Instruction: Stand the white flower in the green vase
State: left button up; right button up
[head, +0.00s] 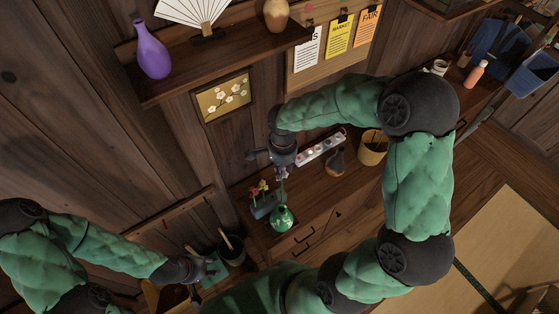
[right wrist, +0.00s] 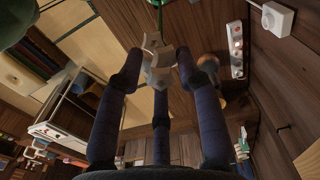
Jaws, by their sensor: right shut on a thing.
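The green vase (head: 281,218) stands on the wooden cabinet in the head view, with a round body and a narrow neck. My right gripper (head: 282,174) is directly above it, pointing down. In the right wrist view my right gripper (right wrist: 160,75) is shut on the white flower (right wrist: 158,58), whose green stem (right wrist: 158,14) runs away from the fingers. I cannot tell whether the stem's tip is inside the vase's mouth. My left gripper (head: 196,269) is low at the left, away from the vase; its fingers are too small to read.
Red and yellow flowers (head: 261,188) are close left of the vase. A white power strip (head: 321,147), a brown vase (head: 335,163) and a yellow bucket (head: 373,148) stand to the right. A dark bucket (head: 232,250) is near my left gripper. A shelf (head: 222,59) juts out above.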

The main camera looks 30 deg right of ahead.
jog(key=shift+s+r, duration=0.25)
jog(key=shift+r, duration=0.05)
jog(key=shift+a+f, duration=0.1)
jog(key=shift+f, duration=0.35)
jog(key=b, duration=0.2)
send_over(282, 187)
jog(key=shift+f, duration=2.7)
jog(key=shift+b, duration=1.3)
